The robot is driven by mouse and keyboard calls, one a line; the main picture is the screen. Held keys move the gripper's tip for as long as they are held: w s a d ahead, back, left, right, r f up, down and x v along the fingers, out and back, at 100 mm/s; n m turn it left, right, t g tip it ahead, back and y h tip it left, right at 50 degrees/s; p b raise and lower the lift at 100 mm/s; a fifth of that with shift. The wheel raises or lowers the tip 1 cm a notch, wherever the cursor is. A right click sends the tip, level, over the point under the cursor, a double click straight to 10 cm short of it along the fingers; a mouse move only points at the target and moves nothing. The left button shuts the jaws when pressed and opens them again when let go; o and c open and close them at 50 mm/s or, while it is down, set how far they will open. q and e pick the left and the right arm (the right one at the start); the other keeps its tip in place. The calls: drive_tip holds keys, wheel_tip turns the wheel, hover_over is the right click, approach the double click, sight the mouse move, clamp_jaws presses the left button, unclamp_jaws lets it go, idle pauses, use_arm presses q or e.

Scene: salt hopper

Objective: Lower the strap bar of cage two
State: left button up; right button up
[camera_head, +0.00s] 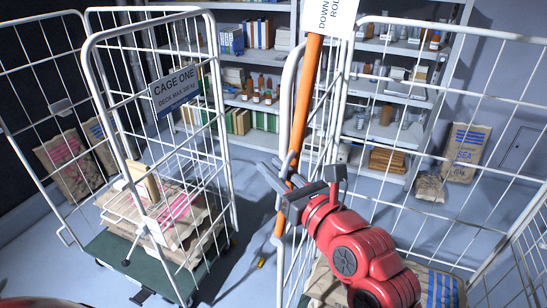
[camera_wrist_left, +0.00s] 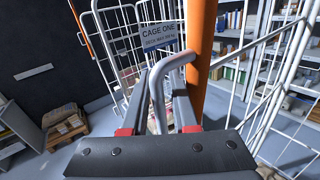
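A long orange bar (camera_head: 308,90), which I take for the strap bar, stands steeply tilted at the near left side of the right-hand cage (camera_head: 440,95). It also shows in the wrist view (camera_wrist_left: 201,50). My left gripper (camera_head: 282,185) is at the bar, level with the handle. In the left wrist view its fingers (camera_wrist_left: 165,108) stand on both sides of the handle and look apart; contact is unclear. My right gripper is not in view.
A cage (camera_head: 90,52) with a "CAGE ONE" sign (camera_head: 174,88) and stacked sacks (camera_head: 190,215) stands left. A white sign (camera_head: 332,15) hangs at the bar's top. Shelves (camera_head: 410,50) line the back. Sacks lie low in the right-hand cage.

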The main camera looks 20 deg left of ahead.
use_arm(q)
drive_tip(key=shift+w+a, duration=0.1)
drive_tip(key=shift+a, duration=0.05)
clamp_jaws()
idle(1.4)
